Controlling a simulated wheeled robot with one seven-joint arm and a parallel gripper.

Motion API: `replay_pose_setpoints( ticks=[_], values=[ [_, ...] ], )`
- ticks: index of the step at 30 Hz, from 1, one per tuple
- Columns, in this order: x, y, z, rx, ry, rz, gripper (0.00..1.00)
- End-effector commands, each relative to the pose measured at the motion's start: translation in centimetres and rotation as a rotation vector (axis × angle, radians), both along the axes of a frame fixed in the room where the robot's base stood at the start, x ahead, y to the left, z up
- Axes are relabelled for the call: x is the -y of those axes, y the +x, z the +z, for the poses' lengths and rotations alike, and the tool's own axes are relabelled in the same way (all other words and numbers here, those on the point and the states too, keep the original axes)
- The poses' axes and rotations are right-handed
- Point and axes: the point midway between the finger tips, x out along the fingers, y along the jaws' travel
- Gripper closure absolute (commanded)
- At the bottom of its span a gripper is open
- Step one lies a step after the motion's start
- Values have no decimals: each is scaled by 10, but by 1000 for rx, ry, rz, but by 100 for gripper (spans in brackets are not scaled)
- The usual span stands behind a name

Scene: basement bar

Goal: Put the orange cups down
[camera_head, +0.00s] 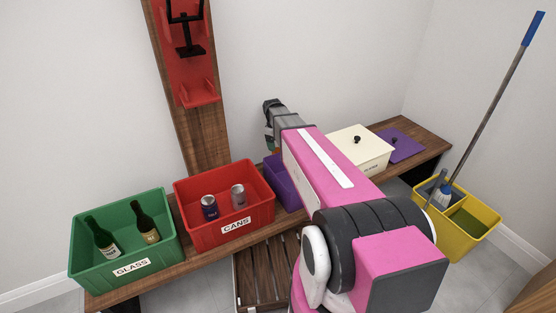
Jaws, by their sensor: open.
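I see no orange cups in the head view. My gripper (270,147) is at the far end of my pink arm, above the back of the wooden bench (190,216), near the purple bin (283,187). It is small in the picture and partly hidden by the arm, but it is open. I see nothing held in it. My arm hides much of the purple bin and the middle of the bench.
A green GLASS bin (125,270) holds two bottles, and a red CANS bin (235,228) holds two cans. A cream lidded box (360,150) and a purple lid (400,146) are on the right. A yellow mop bucket (473,242) stands at the bench's right end. A red wall fixture (200,92) hangs behind.

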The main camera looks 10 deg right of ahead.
Motion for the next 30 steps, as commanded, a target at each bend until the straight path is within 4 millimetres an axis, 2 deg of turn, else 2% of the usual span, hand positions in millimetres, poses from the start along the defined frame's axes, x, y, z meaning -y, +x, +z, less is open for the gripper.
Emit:
replay_pose_setpoints(
  ticks=[8,16,24,26,27,28,30],
  values=[
    [1,-1,-19,-1,-1,-1,22],
    [3,-4,-53,-1,0,-1,22],
    [3,-5,-56,0,0,-1,22],
    [3,-5,-56,0,0,-1,42],
    [3,-5,-56,0,0,-1,55],
    [3,-5,-56,0,0,-1,59],
    [3,-5,-56,0,0,-1,59]
  ],
)
